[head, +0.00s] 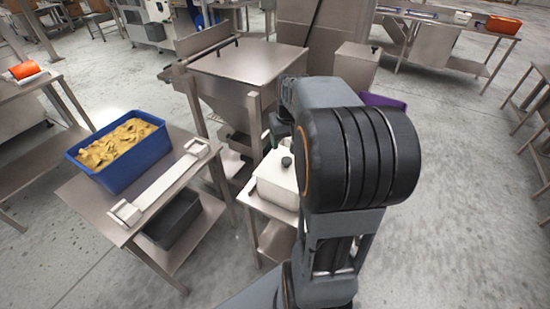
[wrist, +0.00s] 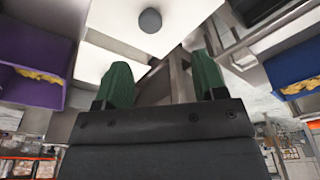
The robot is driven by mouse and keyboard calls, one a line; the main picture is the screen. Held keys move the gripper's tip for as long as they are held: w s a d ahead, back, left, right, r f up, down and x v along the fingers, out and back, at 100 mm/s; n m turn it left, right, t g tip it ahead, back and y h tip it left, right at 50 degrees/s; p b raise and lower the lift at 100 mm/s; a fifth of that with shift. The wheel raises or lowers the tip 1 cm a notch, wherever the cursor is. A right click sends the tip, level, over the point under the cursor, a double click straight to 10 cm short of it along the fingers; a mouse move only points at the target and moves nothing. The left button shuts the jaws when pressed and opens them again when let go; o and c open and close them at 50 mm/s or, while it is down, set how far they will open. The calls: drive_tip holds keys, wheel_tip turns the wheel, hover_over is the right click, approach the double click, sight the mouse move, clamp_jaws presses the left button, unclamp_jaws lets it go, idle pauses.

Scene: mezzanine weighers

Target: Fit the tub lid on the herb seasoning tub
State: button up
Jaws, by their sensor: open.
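A white, boxy tub (head: 277,190) stands on a small steel stand left of my arm in the head view. A pale lid (head: 270,168) with a dark round knob shows at its top; I cannot tell how well it is seated. In the wrist view the lid (wrist: 190,12) with its dark knob is at the top, beyond my fingertips, and another white surface shows below it at left. My gripper (wrist: 163,72) has green-padded fingers spread apart with nothing between them. No herb label is readable.
A blue bin (head: 108,170) of yellow-brown contents and a pale bar (head: 160,188) sit on the left steel table (head: 90,205). A dark grey bin (head: 172,218) is below. A steel hopper (head: 235,62) stands behind the tub. A purple bin (head: 383,101) is behind my arm.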

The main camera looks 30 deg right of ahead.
drive_tip(key=s+a+n+t, duration=0.1)
drive_tip(key=s+a, duration=0.4)
drive_tip(key=a, duration=0.4)
drive_tip(key=s+a+r+n+t, duration=0.1)
drive_tip(key=s+a+n, duration=0.1)
drive_tip(key=s+a, duration=0.3)
drive_tip(key=a, duration=0.4)
drive_tip(key=shift+s, duration=0.2)
drive_tip(key=shift+a+r, duration=0.1)
drive_tip(key=shift+r, duration=0.05)
drive_tip(key=shift+c, duration=0.4)
